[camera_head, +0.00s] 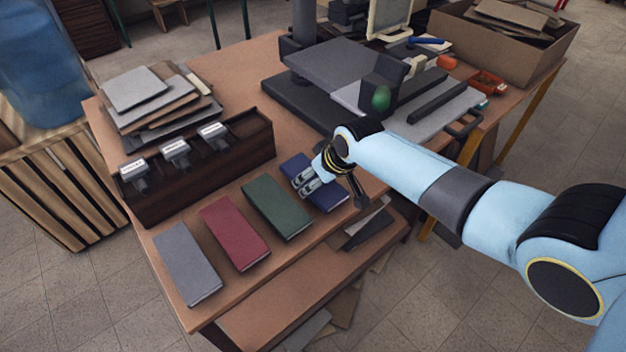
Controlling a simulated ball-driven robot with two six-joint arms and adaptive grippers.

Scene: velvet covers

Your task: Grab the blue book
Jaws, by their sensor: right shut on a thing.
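The blue book (295,165) lies on the wooden table as the rightmost of a row of books. My right gripper (304,184) is over it, its fingers shut on it, and the gripper and wrist hide part of its middle. The book's far end and its near right corner show around the gripper. I cannot tell whether the book is lifted off the table. My left gripper is not in view.
A green book (277,207), a red book (234,232) and a grey book (187,263) lie to the left. Behind them is a dark wooden box (200,175) with labelled stamps. A grey machine (345,70) stands behind. The table's front edge is close.

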